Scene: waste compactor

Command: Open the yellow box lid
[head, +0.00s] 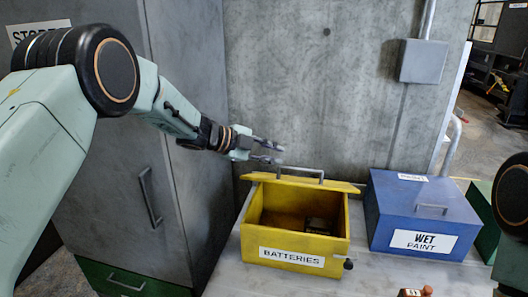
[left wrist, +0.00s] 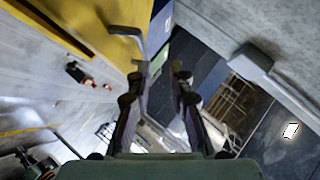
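The yellow box (head: 290,245), labelled BATTERIES, stands on the grey bench. Its lid (head: 325,184) is swung up at the back, so the box's inside shows, with a dark block (head: 318,224) in it. The lid's grey handle (head: 302,170) is on top and also shows in the left wrist view (left wrist: 143,40). My left gripper (head: 274,151) is open and empty, just above and behind the lid, left of the handle. In the left wrist view its fingers (left wrist: 166,72) are apart, with the handle beyond them to the left.
A blue box (head: 425,217) labelled WET PAINT stands to the right, with a green box (head: 485,230) beyond it. A small red-and-brown item (head: 415,293) lies at the front edge. A grey cabinet (head: 120,150) stands left; a concrete wall (head: 310,80) is behind.

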